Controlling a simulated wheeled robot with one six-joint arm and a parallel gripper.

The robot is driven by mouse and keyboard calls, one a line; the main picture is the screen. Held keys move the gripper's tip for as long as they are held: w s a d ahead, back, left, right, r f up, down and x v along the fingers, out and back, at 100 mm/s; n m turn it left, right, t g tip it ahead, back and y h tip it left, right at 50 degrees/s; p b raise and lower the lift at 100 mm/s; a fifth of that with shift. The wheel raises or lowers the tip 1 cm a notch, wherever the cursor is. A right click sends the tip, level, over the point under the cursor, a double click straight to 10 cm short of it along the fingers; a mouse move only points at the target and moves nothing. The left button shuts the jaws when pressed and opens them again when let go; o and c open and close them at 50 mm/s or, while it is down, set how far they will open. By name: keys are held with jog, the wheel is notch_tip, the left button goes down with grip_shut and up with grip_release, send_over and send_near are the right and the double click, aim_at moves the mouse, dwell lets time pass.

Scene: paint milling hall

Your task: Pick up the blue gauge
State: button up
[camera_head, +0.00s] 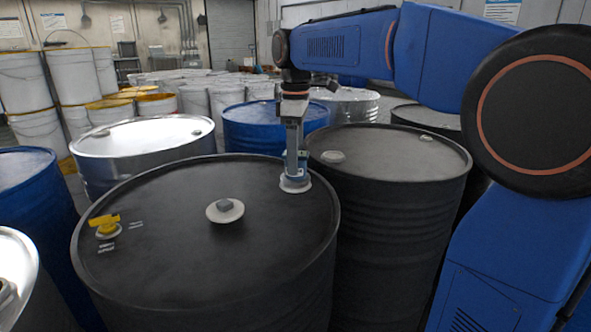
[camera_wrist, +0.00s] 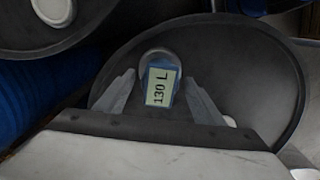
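The blue gauge (camera_wrist: 162,86) shows in the wrist view with a pale display reading "130 L". It stands at a round grey fitting (camera_head: 295,185) near the right rim of the front black drum's lid (camera_head: 160,190). In the head view the gauge (camera_head: 303,158) is partly hidden by my gripper (camera_head: 295,160), which reaches down to it from above. In the wrist view my gripper (camera_wrist: 160,78) is open, with one finger on each side of the gauge. Dark gaps show between the fingers and the gauge.
Another black drum (camera_head: 390,160) stands close on the right. A silver drum (camera_head: 140,140) and a blue drum (camera_head: 265,125) stand behind. White buckets (camera_head: 40,130) are stacked at left.

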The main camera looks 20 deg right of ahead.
jog(key=c, duration=1.2)
notch_tip(320, 180, up, 21)
jog(key=shift+r, duration=0.1)
jog(key=shift+c, duration=0.2)
